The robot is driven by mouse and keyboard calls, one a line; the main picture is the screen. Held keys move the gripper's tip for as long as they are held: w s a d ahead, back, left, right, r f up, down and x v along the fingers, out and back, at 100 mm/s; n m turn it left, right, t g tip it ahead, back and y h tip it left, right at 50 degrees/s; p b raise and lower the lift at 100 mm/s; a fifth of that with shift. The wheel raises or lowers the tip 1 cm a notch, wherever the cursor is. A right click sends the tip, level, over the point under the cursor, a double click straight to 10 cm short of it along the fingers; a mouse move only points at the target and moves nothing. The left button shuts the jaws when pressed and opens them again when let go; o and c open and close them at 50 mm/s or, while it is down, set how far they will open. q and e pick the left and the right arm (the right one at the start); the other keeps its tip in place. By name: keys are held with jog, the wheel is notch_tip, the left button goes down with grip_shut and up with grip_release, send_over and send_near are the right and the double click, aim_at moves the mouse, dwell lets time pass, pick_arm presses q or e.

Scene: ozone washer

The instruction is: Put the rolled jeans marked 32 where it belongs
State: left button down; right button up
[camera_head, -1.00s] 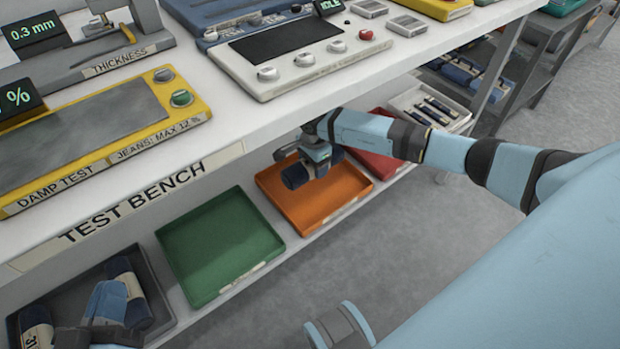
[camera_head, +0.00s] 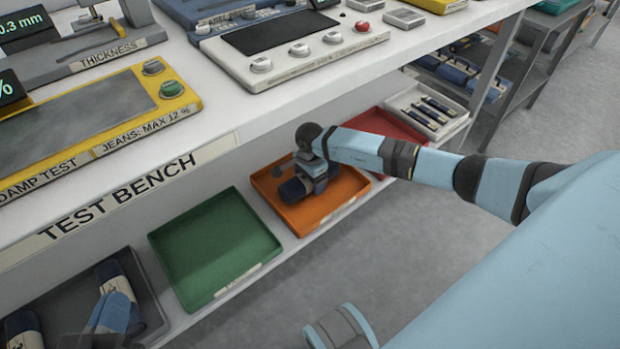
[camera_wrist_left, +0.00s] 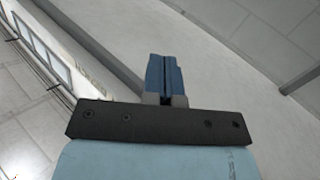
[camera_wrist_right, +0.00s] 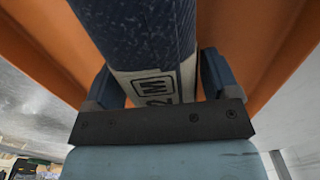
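The rolled jeans (camera_head: 293,190), dark blue with a pale label band, lie low inside the orange tray (camera_head: 335,213) on the bench's lower shelf. My right gripper (camera_head: 306,178) reaches down over this tray, with its fingers on both sides of the roll. In the right wrist view the roll (camera_wrist_right: 145,40) fills the space between the fingers; its band shows an M and a 2, the rest of the mark being hidden. The fingers appear shut on it. My left gripper (camera_wrist_left: 165,75) has its fingers together and empty in the left wrist view.
A green tray (camera_head: 215,245), empty, stands left of the orange one. A dark tray (camera_head: 150,300) at bottom left holds other rolled jeans. The bench top (camera_head: 225,105) overhangs the shelf.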

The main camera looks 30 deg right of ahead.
jog(key=shift+o, duration=0.3)
jog(key=shift+r+p, duration=0.3)
jog(key=shift+r, duration=0.25)
pick_arm(q)
notch_tip(320, 180, up, 6)
jog(key=t+p, duration=0.2)
jog(key=p, duration=0.1)
jog(key=shift+a+n+t+p, duration=0.25)
jog(key=shift+n+t+p, duration=0.05)
jog(key=shift+t, duration=0.1)
pick_arm(e)
notch_tip(320, 180, up, 11)
jog(key=shift+r, duration=0.1)
pick_arm(q)
jog(key=shift+r, duration=0.1)
pick_arm(e)
jog(key=shift+s, duration=0.1)
